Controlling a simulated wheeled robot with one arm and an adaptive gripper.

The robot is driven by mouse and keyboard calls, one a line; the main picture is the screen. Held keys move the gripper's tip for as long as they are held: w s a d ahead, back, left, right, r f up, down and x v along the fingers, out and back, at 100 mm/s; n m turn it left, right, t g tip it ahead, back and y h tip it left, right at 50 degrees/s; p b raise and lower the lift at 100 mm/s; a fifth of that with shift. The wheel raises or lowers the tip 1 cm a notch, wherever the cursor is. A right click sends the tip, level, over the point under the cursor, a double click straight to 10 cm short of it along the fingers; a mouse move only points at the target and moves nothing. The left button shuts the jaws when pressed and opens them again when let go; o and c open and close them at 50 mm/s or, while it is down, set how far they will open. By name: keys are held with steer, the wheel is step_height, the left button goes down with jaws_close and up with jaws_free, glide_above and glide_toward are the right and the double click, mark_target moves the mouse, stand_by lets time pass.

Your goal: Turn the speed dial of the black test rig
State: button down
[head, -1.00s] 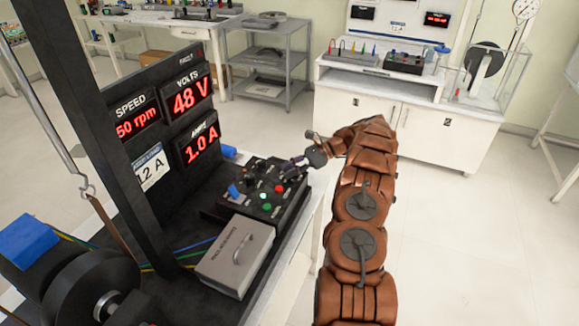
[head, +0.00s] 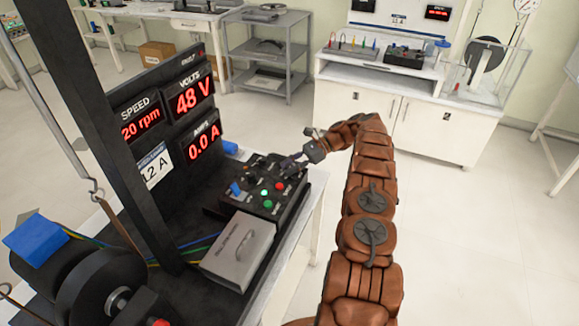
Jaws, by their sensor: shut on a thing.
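The black test rig stands on the table at the left, with its black control box (head: 290,205) low in front of the display panel. My brown arm comes in from the right, and my gripper (head: 293,166) is at the far right part of the control box. It is shut on a small dark dial there, mostly hidden by the fingers; its label is too small to read. The volts display (head: 193,94) reads 48 V and the amps display (head: 204,140) reads 0.0 A.
Red and green buttons (head: 280,186) and a blue knob (head: 235,188) sit close to my gripper on the box. A grey box with a handle (head: 240,249) is in front of it. A white cabinet (head: 400,115) stands behind; the floor at right is clear.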

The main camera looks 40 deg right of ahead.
steer(key=shift+a, duration=0.1)
steer(key=c, duration=0.8)
jaws_free()
